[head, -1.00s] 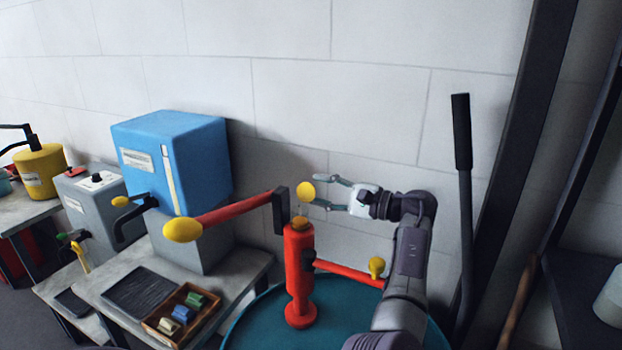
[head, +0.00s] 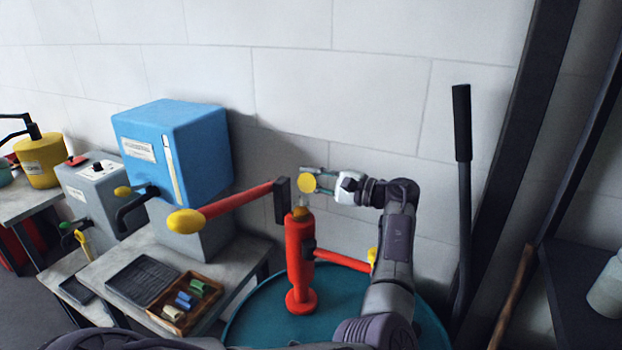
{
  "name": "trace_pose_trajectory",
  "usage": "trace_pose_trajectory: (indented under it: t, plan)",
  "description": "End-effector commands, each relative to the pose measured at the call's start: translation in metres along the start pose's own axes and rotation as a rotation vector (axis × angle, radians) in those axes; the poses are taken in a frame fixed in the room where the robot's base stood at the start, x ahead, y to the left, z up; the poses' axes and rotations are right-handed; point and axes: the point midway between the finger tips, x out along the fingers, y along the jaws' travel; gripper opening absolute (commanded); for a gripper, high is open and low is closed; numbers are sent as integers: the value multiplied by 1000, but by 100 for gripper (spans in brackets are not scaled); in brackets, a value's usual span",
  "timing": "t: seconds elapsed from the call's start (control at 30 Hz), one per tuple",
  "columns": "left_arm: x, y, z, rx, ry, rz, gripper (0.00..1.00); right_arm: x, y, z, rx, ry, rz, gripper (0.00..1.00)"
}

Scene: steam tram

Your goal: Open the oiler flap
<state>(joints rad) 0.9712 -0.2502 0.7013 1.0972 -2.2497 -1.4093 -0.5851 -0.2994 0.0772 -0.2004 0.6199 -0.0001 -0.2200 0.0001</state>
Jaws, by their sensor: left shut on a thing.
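A red post (head: 299,268) stands upright on a round teal top. A yellow round disc (head: 307,183), which I take to be the oiler flap, sits upright just above the post's small yellow-rimmed top (head: 300,212). My left gripper (head: 313,181) comes in from the right at the disc. Its fingers are shut on the disc, one finger showing above it, and the disc hides part of the fingertips. I cannot tell how far the flap has turned. My right gripper is not in view.
A red arm with a yellow knob (head: 186,221) extends left from the post. A blue box (head: 190,150) stands beyond it, with a wooden tray (head: 160,322) in front. A tall black lever (head: 463,200) stands right of my arm.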

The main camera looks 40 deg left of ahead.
Motion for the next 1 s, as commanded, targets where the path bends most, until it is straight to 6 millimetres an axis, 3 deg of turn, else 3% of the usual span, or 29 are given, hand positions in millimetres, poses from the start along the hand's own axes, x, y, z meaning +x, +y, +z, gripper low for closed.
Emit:
trace_pose_trajectory:
  t: [0.3, 0.7, 0.73, 0.87, 1.0]
  plan:
    - [0, 3, 4, -175, -3, -2, 0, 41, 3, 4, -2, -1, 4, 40]
    - [-1, -3, 7, -223, 1, 2, 0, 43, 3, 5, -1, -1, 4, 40]
    - [-1, -3, 7, -223, 1, 2, 20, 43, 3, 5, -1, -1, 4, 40]
    - [-1, -3, 7, -223, 1, 1, 42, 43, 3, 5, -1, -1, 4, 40]
    - [0, -3, 7, -223, 1, 1, 44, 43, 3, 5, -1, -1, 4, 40]
